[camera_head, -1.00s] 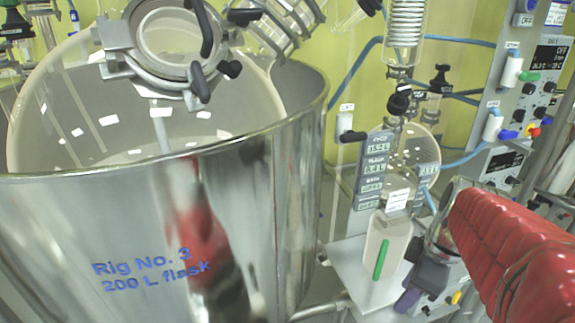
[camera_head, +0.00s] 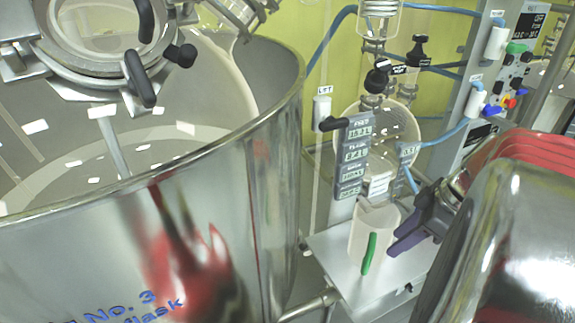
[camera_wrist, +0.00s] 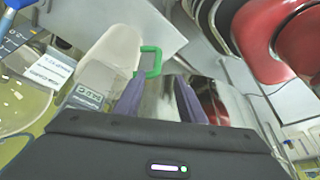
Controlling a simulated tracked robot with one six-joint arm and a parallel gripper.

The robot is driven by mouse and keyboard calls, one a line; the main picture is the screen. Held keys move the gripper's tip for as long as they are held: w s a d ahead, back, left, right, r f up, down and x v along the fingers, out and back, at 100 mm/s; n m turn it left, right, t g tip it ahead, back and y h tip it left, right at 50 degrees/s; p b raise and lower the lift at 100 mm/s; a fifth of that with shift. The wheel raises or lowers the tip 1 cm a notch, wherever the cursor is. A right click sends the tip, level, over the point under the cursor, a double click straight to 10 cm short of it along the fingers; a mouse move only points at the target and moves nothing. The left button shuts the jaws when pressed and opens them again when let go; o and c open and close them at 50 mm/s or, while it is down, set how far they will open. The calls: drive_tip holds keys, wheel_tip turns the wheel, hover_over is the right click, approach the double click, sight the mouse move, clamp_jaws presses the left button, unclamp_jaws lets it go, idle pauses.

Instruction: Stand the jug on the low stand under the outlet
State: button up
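The jug (camera_head: 366,232) is a pale, whitish vessel with a green handle (camera_head: 369,253). It stands upright on the flat grey plate of the low stand (camera_head: 330,250), below the round glass flask (camera_head: 385,133). The outlet itself is hard to make out behind the labels. My gripper (camera_head: 396,246), with purple fingers, is just right of the jug. In the wrist view the fingers (camera_wrist: 158,90) are apart with nothing between them. The green handle (camera_wrist: 150,62) lies just beyond the left fingertip, and the jug (camera_wrist: 113,50) is beyond it to the left.
A large shiny metal vessel (camera_head: 200,200) marked Rig No. 3 fills the left. Blue hoses (camera_head: 440,140) and a control panel (camera_head: 510,75) are at the right. The plate's front part is bare.

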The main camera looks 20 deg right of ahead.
drive_tip(key=shift+d, duration=0.15)
drive_tip(key=shift+f, duration=0.1)
hover_over(367, 272)
drive_tip(key=s+d, duration=0.1)
wheel_tip(367, 272, down, 8)
drive_tip(key=shift+s+d, duration=0.1)
drive_tip(key=shift+d, duration=0.1)
idle(0.3)
drive_tip(key=shift+x, duration=2.5)
drive_tip(key=shift+d, duration=0.15)
drive_tip(key=shift+c, duration=0.2)
